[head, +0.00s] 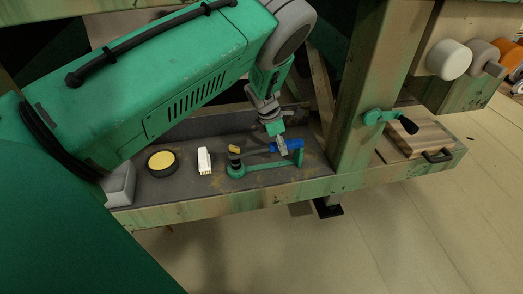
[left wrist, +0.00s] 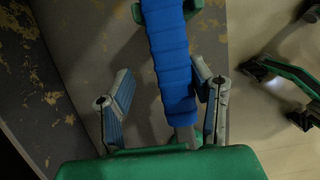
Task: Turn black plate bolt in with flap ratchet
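A tool with a blue wrapped handle (head: 287,146), which looks like the flap ratchet, lies on the grey shelf. In the left wrist view the blue handle (left wrist: 168,55) runs down between the fingers of my left gripper (left wrist: 165,100), nearer the right finger. The fingers are spread, with a clear gap on the left side. My left gripper also shows in the head view (head: 279,137), over the handle. The ratchet's head is not clear. A black part (head: 328,207) hangs under the shelf's front beam; I cannot tell if it is the black plate bolt. My right gripper is not seen.
The shelf (head: 180,187) also holds a green crank (head: 265,165), a white block (head: 204,161), a round yellow-topped tin (head: 161,163) and a small yellow piece (head: 235,149). A wooden post (head: 357,90) with a green crank handle (head: 380,117) stands to the right. The floor in front is clear.

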